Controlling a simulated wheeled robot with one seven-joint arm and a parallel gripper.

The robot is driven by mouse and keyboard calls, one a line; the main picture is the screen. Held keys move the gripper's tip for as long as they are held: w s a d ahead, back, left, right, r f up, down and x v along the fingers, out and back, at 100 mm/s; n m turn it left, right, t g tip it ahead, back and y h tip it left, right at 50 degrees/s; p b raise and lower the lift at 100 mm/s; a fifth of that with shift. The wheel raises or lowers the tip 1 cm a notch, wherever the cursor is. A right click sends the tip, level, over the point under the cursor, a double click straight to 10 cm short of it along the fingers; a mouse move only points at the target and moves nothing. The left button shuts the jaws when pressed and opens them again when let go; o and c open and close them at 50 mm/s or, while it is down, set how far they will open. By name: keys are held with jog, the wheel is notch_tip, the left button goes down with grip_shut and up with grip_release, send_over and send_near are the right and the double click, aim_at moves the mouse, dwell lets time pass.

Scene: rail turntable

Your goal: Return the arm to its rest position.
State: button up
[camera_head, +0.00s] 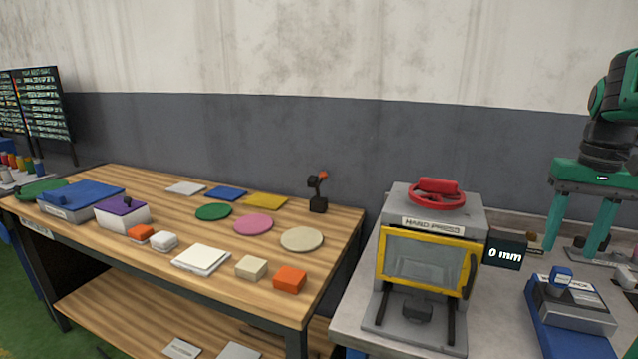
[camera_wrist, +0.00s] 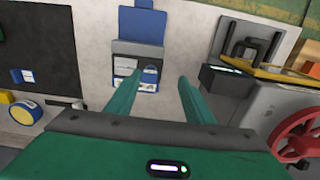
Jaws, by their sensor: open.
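My gripper (camera_head: 582,225) is at the right edge of the head view, with its two long green fingers pointing down over the grey bench. The fingers are apart and nothing is between them. In the wrist view my gripper (camera_wrist: 158,82) is also open and empty. Beyond its fingertips lies a blue and grey device (camera_wrist: 138,65), which appears in the head view as a blue-based box (camera_head: 570,305). The upper arm is cut off by the picture edge.
A hand press (camera_head: 425,265) with a red wheel (camera_head: 437,190) and yellow-framed door stands left of my gripper. A display reading 0 mm (camera_head: 505,250) is beside it. A wooden table (camera_head: 150,255) with coloured discs, tiles and blocks stands at left. The wall (camera_head: 300,150) is behind.

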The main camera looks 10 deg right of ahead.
jog(key=s+a+f, duration=0.6)
jog(key=a+f, duration=0.1)
jog(key=a, duration=0.1)
jog(key=shift+s+a, duration=0.2)
jog(key=shift+a, duration=0.2)
jog(key=s+a+f, duration=0.2)
jog(key=s+f, duration=0.1)
jog(key=s+a+f, duration=0.3)
jog(key=shift+f, duration=0.1)
jog(key=shift+c, duration=0.3)
